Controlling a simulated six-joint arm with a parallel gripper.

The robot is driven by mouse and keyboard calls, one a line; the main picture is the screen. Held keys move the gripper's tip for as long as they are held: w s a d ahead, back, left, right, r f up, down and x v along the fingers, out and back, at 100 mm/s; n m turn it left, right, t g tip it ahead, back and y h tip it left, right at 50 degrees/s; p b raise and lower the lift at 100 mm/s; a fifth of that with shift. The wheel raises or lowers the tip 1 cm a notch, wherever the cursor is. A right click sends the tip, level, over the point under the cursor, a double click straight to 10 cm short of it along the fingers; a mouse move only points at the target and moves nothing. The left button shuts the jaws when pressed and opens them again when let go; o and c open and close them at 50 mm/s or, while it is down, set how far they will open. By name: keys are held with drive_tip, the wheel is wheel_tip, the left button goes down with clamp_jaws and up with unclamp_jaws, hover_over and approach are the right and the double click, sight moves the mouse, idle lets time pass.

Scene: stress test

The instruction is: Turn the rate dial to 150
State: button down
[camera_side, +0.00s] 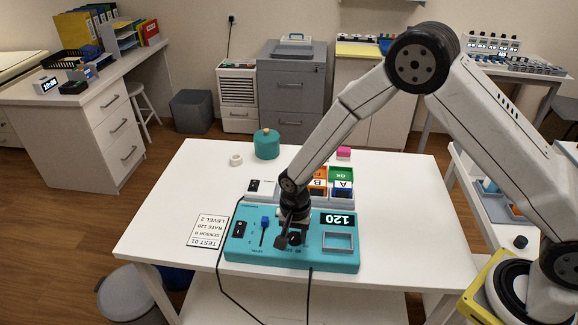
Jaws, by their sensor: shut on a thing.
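A teal control box (290,259) lies on the white table. Its small black display (338,219) reads 120, upside down in this view. My gripper (291,238) points down over the middle of the box and is shut on the rate dial, which my fingers and wrist hide almost fully. A blue lever (264,224) and a black switch (240,229) are on the box left of my gripper. A grey-framed panel (337,241) is on its right. The dial's pointer and scale cannot be made out.
A white card (207,230) with printed text, including RATE 120, lies left of the box. Lettered coloured blocks (342,187) stand behind it. A teal round container (266,144), a white ring (236,160) and a pink block (343,152) are farther back. The table's right side is clear.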

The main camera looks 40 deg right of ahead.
sight(295, 236)
drive_tip(key=m, duration=0.4)
drive_tip(key=shift+m, duration=2)
drive_tip(key=shift+c, duration=1.2)
unclamp_jaws()
drive_tip(key=shift+r, duration=3.9)
